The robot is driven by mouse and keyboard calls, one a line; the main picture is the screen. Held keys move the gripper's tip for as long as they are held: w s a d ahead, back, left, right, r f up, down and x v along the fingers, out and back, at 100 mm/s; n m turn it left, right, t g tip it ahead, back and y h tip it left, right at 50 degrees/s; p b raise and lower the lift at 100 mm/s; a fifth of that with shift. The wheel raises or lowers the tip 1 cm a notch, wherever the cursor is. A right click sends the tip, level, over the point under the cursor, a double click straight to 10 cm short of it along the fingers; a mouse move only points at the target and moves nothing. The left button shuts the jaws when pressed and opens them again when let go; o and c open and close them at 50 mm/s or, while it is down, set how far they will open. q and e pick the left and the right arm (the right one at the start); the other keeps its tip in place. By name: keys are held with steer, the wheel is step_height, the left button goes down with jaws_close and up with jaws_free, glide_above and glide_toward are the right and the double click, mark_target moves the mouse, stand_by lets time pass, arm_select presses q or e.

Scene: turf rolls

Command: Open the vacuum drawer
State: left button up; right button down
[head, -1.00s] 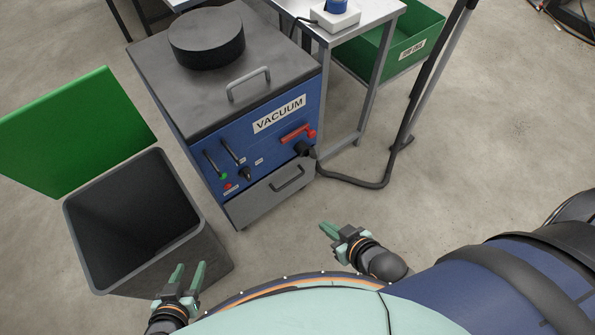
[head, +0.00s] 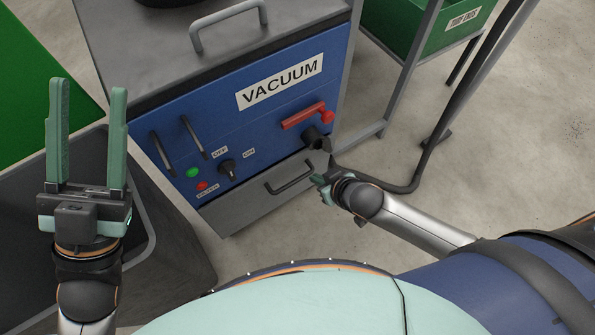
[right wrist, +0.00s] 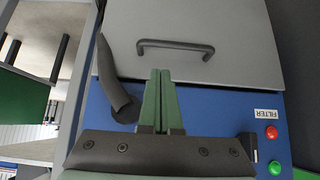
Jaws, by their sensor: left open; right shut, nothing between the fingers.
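The vacuum is a blue cabinet (head: 285,110) with a white VACUUM label. Its drawer (head: 235,208) is the grey front at the bottom, and looks flush with the cabinet. The dark bar handle (head: 292,177) on the drawer also shows in the right wrist view (right wrist: 175,44). My right gripper (head: 318,181) is at the handle's right end in the head view; contact cannot be told. In the right wrist view its fingers (right wrist: 159,78) are together and empty, overlapping the drawer front, with the handle beyond the tips. My left gripper (head: 88,92) is open and empty, raised left of the cabinet.
A red lever (head: 305,117), a black knob (head: 228,170) and a hose (head: 400,188) are on the cabinet front or beside it. A dark bin (head: 185,235) stands at left, below my left gripper. A green crate (head: 430,45) is at back right. Floor before the drawer is clear.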

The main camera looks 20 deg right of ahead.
steer(key=b, duration=0.5)
glide_toward(296, 169)
steer(key=x, duration=0.4)
steer(key=shift+w+a+f, duration=0.15)
steer(key=shift+w, duration=0.05)
arm_select(q)
steer(key=shift+n+h, duration=0.3)
steer(key=f, duration=0.5)
steer(key=shift+s+d, duration=0.15)
steer(key=shift+d, duration=0.1)
steer(key=shift+r, duration=0.1)
